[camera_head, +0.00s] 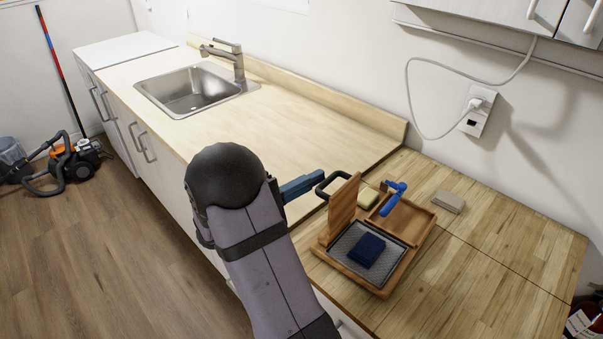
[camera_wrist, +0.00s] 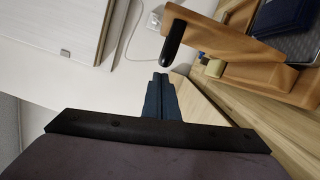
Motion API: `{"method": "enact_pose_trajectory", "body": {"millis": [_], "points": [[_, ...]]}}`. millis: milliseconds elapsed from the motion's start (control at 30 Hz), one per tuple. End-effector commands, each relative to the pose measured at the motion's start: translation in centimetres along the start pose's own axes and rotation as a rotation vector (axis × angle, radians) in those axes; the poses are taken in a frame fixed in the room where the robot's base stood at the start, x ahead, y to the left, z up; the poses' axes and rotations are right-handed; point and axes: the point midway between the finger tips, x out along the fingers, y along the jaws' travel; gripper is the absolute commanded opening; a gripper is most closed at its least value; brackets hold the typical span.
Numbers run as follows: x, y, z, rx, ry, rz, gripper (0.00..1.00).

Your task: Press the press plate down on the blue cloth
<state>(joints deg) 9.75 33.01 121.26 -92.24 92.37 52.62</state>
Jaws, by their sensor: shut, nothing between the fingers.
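The press plate (camera_head: 343,207) is a wooden board standing upright at the left edge of a wooden tray (camera_head: 398,276), with a black handle (camera_head: 329,186) on its left face. The dark blue cloth (camera_head: 366,250) lies folded on a grey textured pad in the tray, uncovered. My gripper (camera_head: 316,179) is shut and empty, just left of the handle. In the wrist view, the fingertips (camera_wrist: 160,77) sit close to the handle (camera_wrist: 173,44), with a small gap seen between them. The plate (camera_wrist: 222,48) and part of the cloth (camera_wrist: 285,17) show at the upper right.
A sink (camera_head: 195,90) is at the far left. The counter right of the tray is clear.

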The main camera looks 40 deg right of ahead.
Motion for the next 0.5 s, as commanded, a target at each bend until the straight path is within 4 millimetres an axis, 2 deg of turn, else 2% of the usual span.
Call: {"method": "enact_pose_trajectory", "body": {"millis": [167,500], "points": [[0.16,0.01,0.67,-0.001,0.0,-0.001,0.0],[0.16,-0.05,0.72,0.0,0.0,0.0,0.0]]}}
